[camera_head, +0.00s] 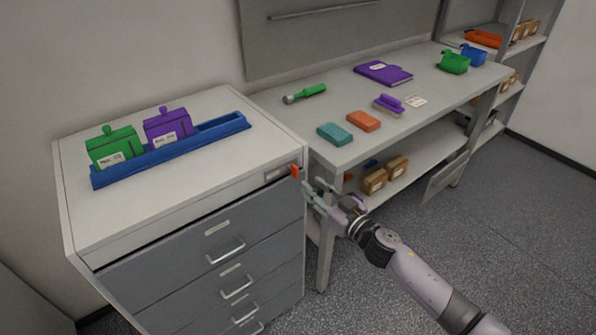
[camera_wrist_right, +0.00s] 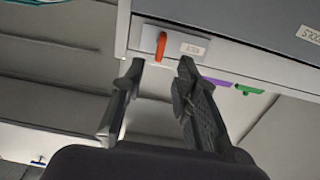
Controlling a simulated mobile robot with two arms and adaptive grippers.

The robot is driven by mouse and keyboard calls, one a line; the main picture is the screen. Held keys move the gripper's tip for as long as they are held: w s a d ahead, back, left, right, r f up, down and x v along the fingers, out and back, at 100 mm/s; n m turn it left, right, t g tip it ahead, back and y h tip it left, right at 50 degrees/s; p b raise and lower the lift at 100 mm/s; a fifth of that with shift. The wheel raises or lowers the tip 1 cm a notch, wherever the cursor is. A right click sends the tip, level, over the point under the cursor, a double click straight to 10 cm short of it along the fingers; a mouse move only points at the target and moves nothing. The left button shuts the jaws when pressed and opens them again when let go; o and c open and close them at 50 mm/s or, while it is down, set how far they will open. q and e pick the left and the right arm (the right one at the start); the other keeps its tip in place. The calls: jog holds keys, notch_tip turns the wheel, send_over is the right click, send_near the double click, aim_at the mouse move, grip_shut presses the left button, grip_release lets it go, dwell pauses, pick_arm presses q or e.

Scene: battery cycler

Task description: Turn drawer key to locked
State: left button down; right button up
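The orange drawer key (camera_head: 294,171) sticks out at the upper right front corner of the drawer cabinet (camera_head: 85,215). In the wrist view the key (camera_wrist_right: 161,46) stands beside a small label plate (camera_wrist_right: 193,49). My right gripper (camera_head: 314,190) is just right of the key in the head view, with its fingers apart. In the wrist view the right gripper (camera_wrist_right: 161,68) is open, with the key seen beyond and between its fingertips. It appears not to touch the key. The key's lock position cannot be read. My left gripper is not in view.
A blue tray (camera_head: 172,151) with green and purple boxes stands on the cabinet top. The workbench (camera_head: 290,112) at right carries a green-handled tool (camera_head: 305,93), teal and orange blocks and a purple binder (camera_head: 383,73). A bench leg (camera_head: 325,245) stands near my right gripper.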

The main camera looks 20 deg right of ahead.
aim_at(297, 173)
jog(key=x, duration=0.7)
jog(key=shift+w+a, duration=0.1)
jog(key=shift+w, duration=0.1)
jog(key=shift+c, duration=0.2)
grip_shut()
